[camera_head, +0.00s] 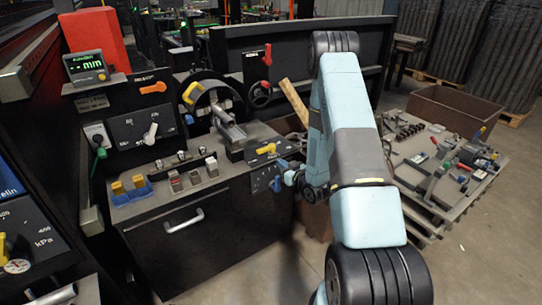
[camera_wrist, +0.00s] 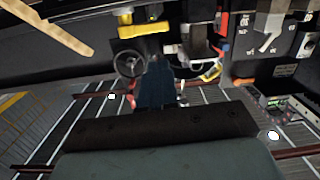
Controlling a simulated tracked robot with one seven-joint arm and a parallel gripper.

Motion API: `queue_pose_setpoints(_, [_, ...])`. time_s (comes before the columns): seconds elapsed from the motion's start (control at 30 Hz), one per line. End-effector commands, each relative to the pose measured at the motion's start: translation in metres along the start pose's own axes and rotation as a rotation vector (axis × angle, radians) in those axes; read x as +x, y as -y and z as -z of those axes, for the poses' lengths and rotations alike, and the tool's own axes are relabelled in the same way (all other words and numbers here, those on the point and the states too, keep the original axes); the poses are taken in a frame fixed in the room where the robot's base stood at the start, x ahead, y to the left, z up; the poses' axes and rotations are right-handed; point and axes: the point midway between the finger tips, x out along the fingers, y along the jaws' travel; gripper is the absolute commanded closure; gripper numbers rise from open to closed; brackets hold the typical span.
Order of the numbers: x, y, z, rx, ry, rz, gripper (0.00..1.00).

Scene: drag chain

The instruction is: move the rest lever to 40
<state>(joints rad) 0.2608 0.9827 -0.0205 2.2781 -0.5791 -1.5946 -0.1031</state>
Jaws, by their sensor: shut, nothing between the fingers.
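I cannot read which control is labelled rest. A yellow lever (camera_head: 266,149) sits on a dark dial plate at the right end of the black console. A small blue handle (camera_head: 276,184) sits on a plate at the console's right front. My gripper (camera_head: 286,168) is right beside these two plates, small and partly merged with the blue parts; contact cannot be told. In the wrist view my dark gripper (camera_wrist: 158,68) is shut and empty.
The console also carries a white lever (camera_head: 151,133), an orange lever (camera_head: 153,88), a handwheel (camera_head: 259,93) and several rocker switches. A green-lit display (camera_head: 87,67) stands at left. A cluttered pallet bench (camera_head: 440,165) is at right. Open floor (camera_head: 460,265) lies in front.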

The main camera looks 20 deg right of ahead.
Motion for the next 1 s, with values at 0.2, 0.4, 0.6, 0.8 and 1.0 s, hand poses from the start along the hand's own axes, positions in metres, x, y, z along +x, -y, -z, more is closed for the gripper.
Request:
queue_pose_setpoints(0.2, [-0.015,0.004,-0.029,0.043,-0.067,0.003,1.00])
queue_pose_setpoints(0.4, [-0.016,0.003,-0.033,0.052,-0.087,-0.001,1.00])
queue_pose_setpoints(0.6, [0.008,0.003,-0.030,0.051,-0.088,0.000,1.00])
queue_pose_setpoints(0.8, [0.044,0.005,-0.027,0.051,-0.088,0.003,1.00])
queue_pose_setpoints(1.0, [0.079,0.006,-0.024,0.051,-0.088,0.005,1.00])
